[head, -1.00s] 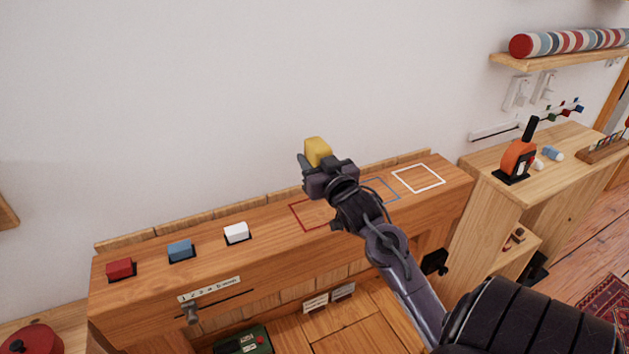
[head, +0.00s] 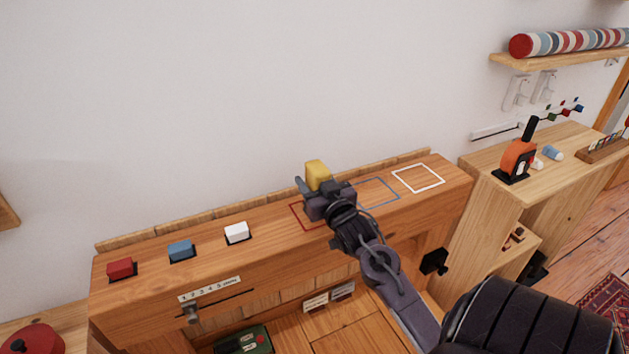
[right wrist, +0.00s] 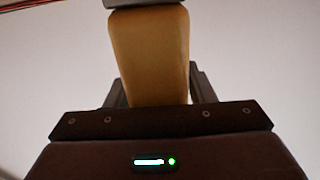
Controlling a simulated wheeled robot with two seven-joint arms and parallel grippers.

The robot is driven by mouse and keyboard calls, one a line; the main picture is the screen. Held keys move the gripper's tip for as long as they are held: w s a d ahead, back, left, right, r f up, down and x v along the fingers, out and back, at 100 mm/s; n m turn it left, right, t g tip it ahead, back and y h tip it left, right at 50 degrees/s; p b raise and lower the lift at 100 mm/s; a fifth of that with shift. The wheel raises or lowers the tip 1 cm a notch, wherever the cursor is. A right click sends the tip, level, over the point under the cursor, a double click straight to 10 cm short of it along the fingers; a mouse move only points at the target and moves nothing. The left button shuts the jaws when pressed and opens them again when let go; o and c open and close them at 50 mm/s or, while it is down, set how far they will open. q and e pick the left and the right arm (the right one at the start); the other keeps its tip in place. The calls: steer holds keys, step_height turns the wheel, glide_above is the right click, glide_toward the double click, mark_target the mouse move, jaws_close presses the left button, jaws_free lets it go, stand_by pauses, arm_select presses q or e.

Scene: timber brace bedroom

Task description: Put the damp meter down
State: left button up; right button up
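The damp meter, a yellow block-like thing (head: 318,175), is in my right gripper (head: 316,188) in the head view. The right gripper is shut on it and holds it over the wooden bench top, by the red outlined square (head: 299,213). The gripper hides part of that square, and I cannot tell whether the meter touches the wood. In the right wrist view the yellow body (right wrist: 150,58) stands between the dark fingers, with a grey part at the top edge. My left gripper is not in view.
Blue (head: 379,194) and white (head: 418,178) outlined squares lie bare to the right. Red (head: 120,268), blue (head: 181,250) and white (head: 237,232) blocks sit along the left of the bench top. A wall rises behind. An orange tool (head: 517,160) stands on the right cabinet.

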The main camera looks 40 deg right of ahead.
steer(key=shift+o, duration=0.7)
steer(key=shift+s+r, duration=0.1)
steer(key=shift+r, duration=0.1)
steer(key=b+v, duration=0.2)
steer(key=v, duration=1)
